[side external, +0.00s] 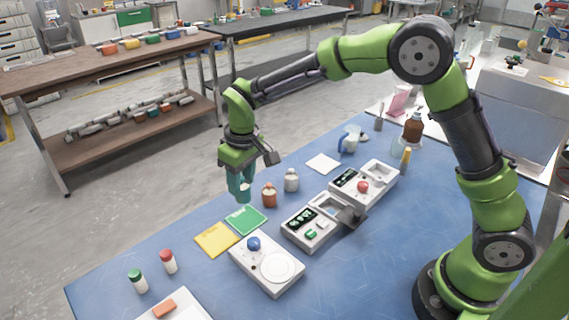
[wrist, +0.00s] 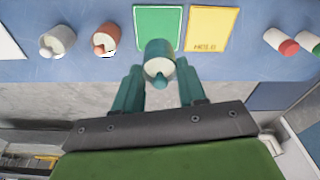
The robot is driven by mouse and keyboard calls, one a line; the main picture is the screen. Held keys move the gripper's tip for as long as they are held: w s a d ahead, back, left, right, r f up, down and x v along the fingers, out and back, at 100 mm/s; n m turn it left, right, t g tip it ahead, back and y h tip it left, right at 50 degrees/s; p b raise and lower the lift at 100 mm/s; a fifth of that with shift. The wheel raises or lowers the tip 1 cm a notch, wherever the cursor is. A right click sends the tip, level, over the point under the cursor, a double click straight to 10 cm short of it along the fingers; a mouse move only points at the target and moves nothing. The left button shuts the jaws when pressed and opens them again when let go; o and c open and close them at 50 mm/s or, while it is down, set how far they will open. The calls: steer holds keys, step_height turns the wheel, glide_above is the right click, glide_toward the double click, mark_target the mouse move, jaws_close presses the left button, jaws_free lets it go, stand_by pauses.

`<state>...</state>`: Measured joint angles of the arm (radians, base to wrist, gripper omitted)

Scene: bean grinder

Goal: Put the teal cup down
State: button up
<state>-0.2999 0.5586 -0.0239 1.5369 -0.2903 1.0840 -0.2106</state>
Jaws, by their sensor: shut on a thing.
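The teal cup (wrist: 158,58) sits between the two teal fingers of my gripper (wrist: 159,84) in the wrist view. The gripper is shut on the cup. In the side view my gripper (side external: 240,190) points down and holds up above the table's far left edge, beyond the green mat. The fingers hide most of the cup there. The green mat (side external: 246,219) lies flat and bare on the blue table; the cup overlaps its near edge in the wrist view (wrist: 158,17).
A yellow mat (side external: 216,239) lies beside the green one. An orange jar (side external: 269,196) and a grey jar (side external: 292,180) stand to the right. A white device with a blue knob (side external: 267,265) and a grinder unit (side external: 312,228) are nearer. Two capped bottles (side external: 168,262) stand at left.

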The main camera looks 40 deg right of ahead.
mark_target(244, 201)
steer(key=shift+f, duration=3.2)
steer(key=shift+f, duration=0.1)
steer(key=o, duration=1.2)
steer(key=shift+c, duration=0.2)
